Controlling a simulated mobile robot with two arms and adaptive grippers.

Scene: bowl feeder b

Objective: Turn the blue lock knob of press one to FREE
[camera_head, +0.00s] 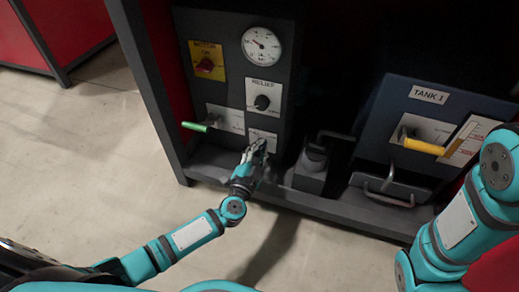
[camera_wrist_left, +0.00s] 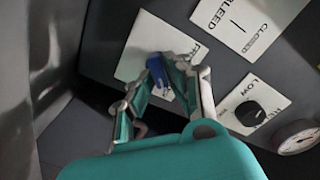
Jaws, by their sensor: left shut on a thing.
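In the left wrist view a small blue lock knob (camera_wrist_left: 156,70) sits on a white label plate (camera_wrist_left: 134,47). My left gripper (camera_wrist_left: 172,72) has its fingers around the knob and is shut on it. The plate's lettering is mostly hidden by the fingers; only part of a word shows at its edge. I cannot tell which mark the knob points to. In the head view my left gripper (camera_head: 257,150) is at the lowest plate (camera_head: 263,136) on the dark press panel (camera_head: 226,82), and the knob is hidden there. My right gripper is out of view.
Above the gripper are a RELIEF knob (camera_head: 262,103), a gauge (camera_head: 261,46) and a red switch (camera_head: 206,65). A green-handled lever (camera_head: 196,127) sticks out to the left. A pump-like block (camera_head: 311,168) and the TANK 1 panel (camera_head: 400,105) stand right. Floor at left is clear.

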